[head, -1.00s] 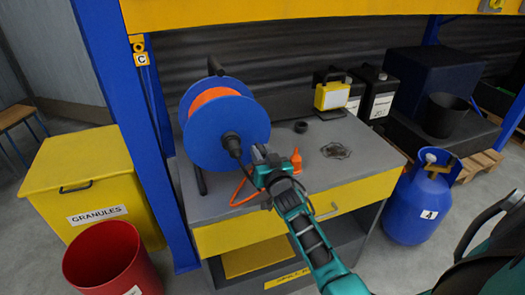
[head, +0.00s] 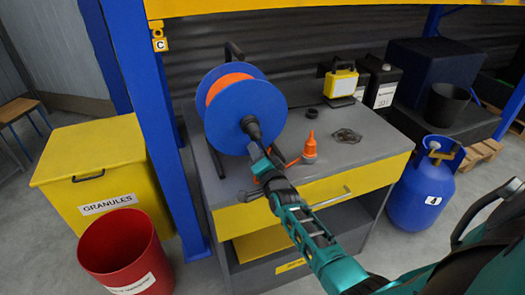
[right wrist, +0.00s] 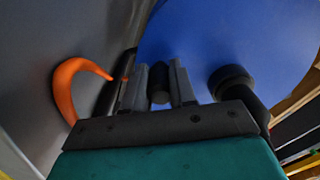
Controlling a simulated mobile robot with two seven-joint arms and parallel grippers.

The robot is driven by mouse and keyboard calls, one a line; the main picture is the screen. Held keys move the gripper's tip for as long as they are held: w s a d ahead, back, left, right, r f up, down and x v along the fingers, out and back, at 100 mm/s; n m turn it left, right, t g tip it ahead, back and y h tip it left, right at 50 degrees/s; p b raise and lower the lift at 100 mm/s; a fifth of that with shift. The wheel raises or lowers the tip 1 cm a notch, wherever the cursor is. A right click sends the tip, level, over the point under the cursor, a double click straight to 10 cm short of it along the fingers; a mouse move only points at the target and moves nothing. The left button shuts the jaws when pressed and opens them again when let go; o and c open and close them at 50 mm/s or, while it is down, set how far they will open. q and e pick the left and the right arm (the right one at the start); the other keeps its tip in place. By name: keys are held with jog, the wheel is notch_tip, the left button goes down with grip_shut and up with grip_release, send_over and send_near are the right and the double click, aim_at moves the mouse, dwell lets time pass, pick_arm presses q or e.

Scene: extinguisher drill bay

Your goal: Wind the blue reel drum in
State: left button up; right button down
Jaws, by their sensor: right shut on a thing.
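The blue reel drum (head: 232,138) stands upright on the grey bench top, with orange cable (head: 228,84) wound between its flanges. A black hub (head: 250,125) is at the middle of its near face. My right gripper (head: 265,164) is at the lower part of that face. In the right wrist view my right gripper (right wrist: 160,88) is shut on a black crank knob (right wrist: 159,76), one finger on each side. The blue flange (right wrist: 225,40) fills the background and the hub (right wrist: 232,84) is to the right. Loose orange cable (right wrist: 68,88) curves at the left. My left gripper is not in view.
A yellow lamp (head: 341,84) stands behind. A blue post (head: 150,120) is close to the left. A red bin (head: 125,255) is on the floor.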

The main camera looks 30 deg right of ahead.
aim_at(234, 147)
jog(key=a+m, duration=0.1)
jog(key=m, duration=0.1)
jog(key=a+m, duration=0.2)
jog(key=shift+w+a+r, duration=0.2)
jog(key=shift+w, duration=0.2)
jog(key=shift+w+a+r+m, duration=0.15)
jog(key=shift+a+r+m, duration=0.1)
jog(key=shift+a+m, duration=0.45)
jog(key=shift+w+a+r+m, duration=0.1)
jog(key=shift+a+r+m, duration=0.2)
jog(key=shift+m, duration=0.7)
jog(key=shift+a+f, duration=0.1)
jog(key=c, duration=0.9)
grip_release()
jog(key=p+v, duration=0.3)
jog(key=v, duration=0.5)
jog(key=shift+p, duration=0.3)
jog(key=shift+v, duration=2.45)
